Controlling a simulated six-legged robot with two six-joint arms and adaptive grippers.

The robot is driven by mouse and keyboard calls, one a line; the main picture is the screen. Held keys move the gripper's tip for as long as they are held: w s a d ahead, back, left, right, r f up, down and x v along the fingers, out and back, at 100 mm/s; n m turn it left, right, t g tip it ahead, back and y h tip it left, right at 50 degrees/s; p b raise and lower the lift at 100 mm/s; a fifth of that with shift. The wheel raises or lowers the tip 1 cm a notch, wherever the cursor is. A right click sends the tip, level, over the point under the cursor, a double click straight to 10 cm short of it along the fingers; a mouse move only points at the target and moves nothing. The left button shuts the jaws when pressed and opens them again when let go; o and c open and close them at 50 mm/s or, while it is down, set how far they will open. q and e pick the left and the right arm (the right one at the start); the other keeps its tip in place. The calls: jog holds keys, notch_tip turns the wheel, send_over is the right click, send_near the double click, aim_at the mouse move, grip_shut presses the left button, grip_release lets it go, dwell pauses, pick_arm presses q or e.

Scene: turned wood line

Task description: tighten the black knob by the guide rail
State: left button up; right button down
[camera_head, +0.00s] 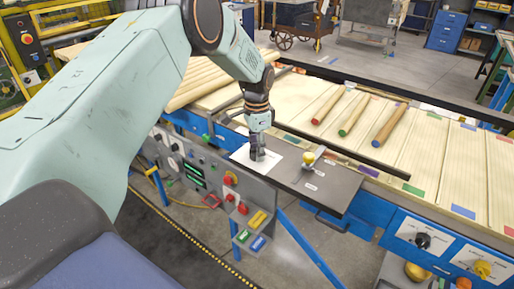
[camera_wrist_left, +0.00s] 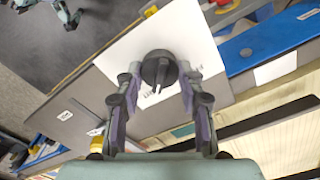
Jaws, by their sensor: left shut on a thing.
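The black knob (camera_wrist_left: 160,68) is round with a raised grip bar and sits on a white label plate (camera_wrist_left: 122,55) with print on it. My left gripper (camera_wrist_left: 158,80) is shut on the knob, one finger on each side. In the head view my left gripper (camera_head: 257,156) points down at the white plate (camera_head: 284,163) and hides the knob. The dark guide rail (camera_head: 345,153) runs along the bed's near edge, just behind the plate.
A yellow-topped knob (camera_head: 308,158) stands on the dark panel (camera_head: 338,187) right of the plate. Several turned rods (camera_head: 388,126) lie on the slatted wooden bed. A black knob (camera_head: 423,241) and a yellow knob (camera_head: 482,269) sit on the blue front at right.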

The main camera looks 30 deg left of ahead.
pick_arm(q)
jog(key=shift+w+r, duration=0.1)
dwell(0.4)
jog(key=o, duration=1.2)
jog(key=shift+c, duration=0.2)
jog(key=shift+r, duration=0.15)
notch_tip(320, 180, up, 12)
jog(key=shift+f, duration=0.25)
